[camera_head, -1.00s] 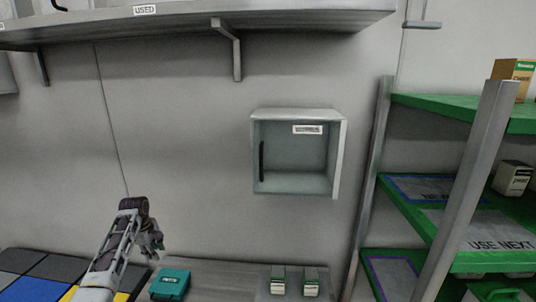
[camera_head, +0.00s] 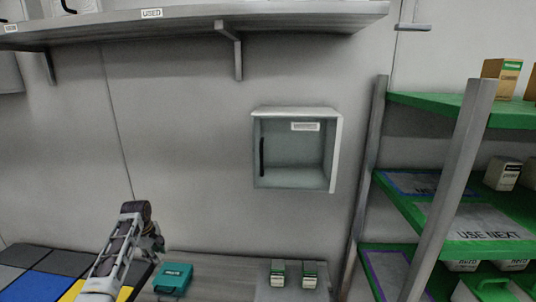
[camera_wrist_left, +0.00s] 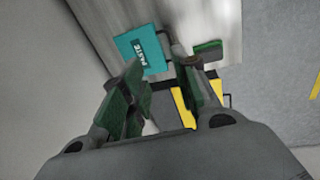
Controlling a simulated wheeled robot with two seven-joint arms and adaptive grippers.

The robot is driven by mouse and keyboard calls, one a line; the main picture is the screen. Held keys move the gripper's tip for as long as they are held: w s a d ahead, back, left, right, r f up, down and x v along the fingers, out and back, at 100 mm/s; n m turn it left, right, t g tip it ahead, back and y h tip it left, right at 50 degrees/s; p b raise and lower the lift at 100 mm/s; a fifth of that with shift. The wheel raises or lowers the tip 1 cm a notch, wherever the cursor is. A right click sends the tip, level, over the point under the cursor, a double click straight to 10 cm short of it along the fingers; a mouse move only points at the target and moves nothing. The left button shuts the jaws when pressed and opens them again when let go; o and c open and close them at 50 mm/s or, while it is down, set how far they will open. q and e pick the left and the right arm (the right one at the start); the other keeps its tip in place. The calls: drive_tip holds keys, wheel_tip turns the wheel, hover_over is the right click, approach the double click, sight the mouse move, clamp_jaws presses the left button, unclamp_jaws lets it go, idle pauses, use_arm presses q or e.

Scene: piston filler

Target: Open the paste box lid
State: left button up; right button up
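The teal paste box (camera_head: 173,279) lies on the bench at the lower middle left of the head view, and its lid looks shut. In the left wrist view the paste box (camera_wrist_left: 140,52) shows its teal face with a "PASTE" label and a dark handle at its side. My left gripper (camera_head: 155,243) is just above and left of the box in the head view. In the left wrist view the left gripper (camera_wrist_left: 160,75) has its fingers apart with nothing between them, and the box lies beyond the fingertips. My right gripper is not in view.
Two small green-topped boxes (camera_head: 293,274) stand on the bench right of the paste box. Coloured bins (camera_head: 40,272) are at the lower left. An open-fronted wall cabinet (camera_head: 336,150) hangs above, and a green-shelved rack (camera_head: 466,150) stands at right. Bare bench lies between.

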use_arm(q)
drive_tip(key=s+d+f+m, duration=0.5)
drive_tip(key=s+d, duration=0.1)
drive_tip(key=s, duration=0.2)
drive_tip(key=s+d+f+m, duration=0.5)
drive_tip(key=s+d, duration=0.1)
drive_tip(key=s, duration=0.2)
drive_tip(key=s+d+r+m+t, duration=0.1)
drive_tip(key=s+d+r+m, duration=0.15)
drive_tip(key=s, duration=0.55)
drive_tip(key=s+d+r+m, duration=0.1)
drive_tip(key=s+d+m, duration=0.25)
drive_tip(key=s, duration=0.35)
drive_tip(key=s+d+r+m+t, duration=0.1)
drive_tip(key=s+d+r+m, duration=0.15)
drive_tip(key=s, duration=0.55)
wheel_tip(320, 180, down, 33)
drive_tip(key=s+g, duration=0.2)
drive_tip(key=s, duration=0.1)
drive_tip(key=s+a+f, duration=0.1)
drive_tip(key=s+f, duration=0.9)
drive_tip(key=s, duration=0.1)
drive_tip(key=s+a+f+g, duration=0.1)
drive_tip(key=s+a+f, duration=0.1)
drive_tip(key=s+f, duration=0.8)
drive_tip(key=shift+s+a, duration=0.25)
drive_tip(key=shift+s, duration=0.3)
